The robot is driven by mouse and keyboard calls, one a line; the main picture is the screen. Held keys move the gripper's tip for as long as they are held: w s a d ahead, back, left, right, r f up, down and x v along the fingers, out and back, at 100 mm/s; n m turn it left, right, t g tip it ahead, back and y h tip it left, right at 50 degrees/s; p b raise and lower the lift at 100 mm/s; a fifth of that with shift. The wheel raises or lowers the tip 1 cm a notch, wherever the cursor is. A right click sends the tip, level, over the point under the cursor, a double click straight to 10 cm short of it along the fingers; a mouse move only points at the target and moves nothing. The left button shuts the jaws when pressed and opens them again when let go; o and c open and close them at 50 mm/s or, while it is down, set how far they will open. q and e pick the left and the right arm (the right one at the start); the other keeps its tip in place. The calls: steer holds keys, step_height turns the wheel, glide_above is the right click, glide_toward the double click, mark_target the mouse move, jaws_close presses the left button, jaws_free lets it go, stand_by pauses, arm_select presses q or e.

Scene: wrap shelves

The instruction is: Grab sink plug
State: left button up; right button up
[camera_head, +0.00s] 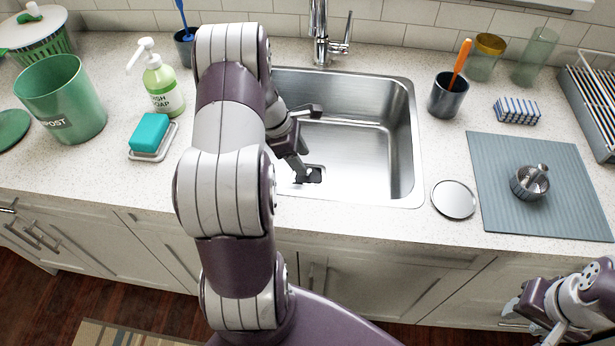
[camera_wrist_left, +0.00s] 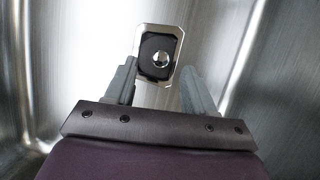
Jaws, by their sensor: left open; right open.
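The sink plug (camera_wrist_left: 161,58) is a dark piece with a shiny round knob, set in a chrome drain surround on the sink floor. My left gripper (camera_head: 308,143) reaches down into the sink, open. In the left wrist view its fingers (camera_wrist_left: 158,75) stand on either side of the line to the plug, with nothing between them; the plug appears just beyond the tips. My right gripper (camera_head: 530,312) is open and empty, low at the right, away from the sink.
The steel sink (camera_head: 405,130) has walls around my left gripper, and the faucet (camera_head: 320,35) stands behind. A soap bottle (camera_head: 162,85) and a sponge (camera_head: 150,132) stand left. A round metal lid (camera_head: 453,199) and a grey mat (camera_head: 500,205) with a metal strainer-like piece (camera_head: 530,182) lie right.

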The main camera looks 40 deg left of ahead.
arm_select(q)
steer(key=x, duration=0.3)
steer(key=shift+s+f, duration=0.1)
steer(key=shift+f, duration=0.15)
steer(key=shift+d+f, duration=0.1)
steer(key=shift+f, duration=0.2)
jaws_close()
steer(key=shift+r, duration=0.15)
